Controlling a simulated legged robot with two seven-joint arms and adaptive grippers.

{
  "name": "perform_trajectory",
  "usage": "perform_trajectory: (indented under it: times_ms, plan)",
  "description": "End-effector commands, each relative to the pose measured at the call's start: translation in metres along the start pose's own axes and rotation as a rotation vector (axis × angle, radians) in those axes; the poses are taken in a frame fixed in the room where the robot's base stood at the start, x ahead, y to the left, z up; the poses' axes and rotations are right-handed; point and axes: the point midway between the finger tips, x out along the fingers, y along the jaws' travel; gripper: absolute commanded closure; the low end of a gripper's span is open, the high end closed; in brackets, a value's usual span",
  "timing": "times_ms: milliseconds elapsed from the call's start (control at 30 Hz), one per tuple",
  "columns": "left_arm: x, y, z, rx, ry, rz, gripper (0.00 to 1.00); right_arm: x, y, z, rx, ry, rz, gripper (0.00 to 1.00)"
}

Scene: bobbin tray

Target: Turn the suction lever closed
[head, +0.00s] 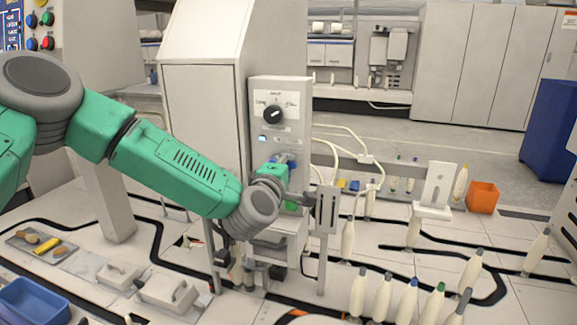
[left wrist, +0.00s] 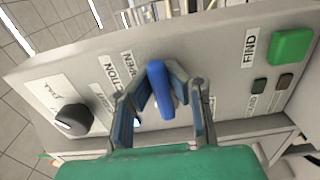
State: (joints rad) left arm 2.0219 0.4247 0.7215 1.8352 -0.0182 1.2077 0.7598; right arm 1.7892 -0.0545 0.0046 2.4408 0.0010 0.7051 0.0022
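The suction lever (left wrist: 160,90) is a blue handle on the grey control panel (left wrist: 225,60), beside printed labels that include "OPEN". In the head view the blue lever (head: 287,160) shows only in part, behind my left gripper (head: 277,172). In the left wrist view my left gripper (left wrist: 158,75) has a finger on each side of the lever, with the tips close against it; it looks shut on it. My right gripper is not in view.
The panel also carries a black knob (head: 272,114) and a green button (left wrist: 291,46). A grey upright plate (head: 327,209) stands right of my gripper. Several white bobbins (head: 383,296), an orange box (head: 482,197) and a blue bin (head: 34,303) are around the table.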

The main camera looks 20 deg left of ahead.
Motion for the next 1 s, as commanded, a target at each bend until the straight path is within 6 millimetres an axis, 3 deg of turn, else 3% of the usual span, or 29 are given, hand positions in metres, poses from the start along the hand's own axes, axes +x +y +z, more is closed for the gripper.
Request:
perform_trajectory:
  times_ms: [467,1000]
  plan:
    - [-0.002,-0.008,0.003,0.128,-0.008,-0.011,1.0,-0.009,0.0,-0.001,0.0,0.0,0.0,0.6]
    - [-0.003,-0.027,-0.004,0.617,-0.013,-0.015,1.0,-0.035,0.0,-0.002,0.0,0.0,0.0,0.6]
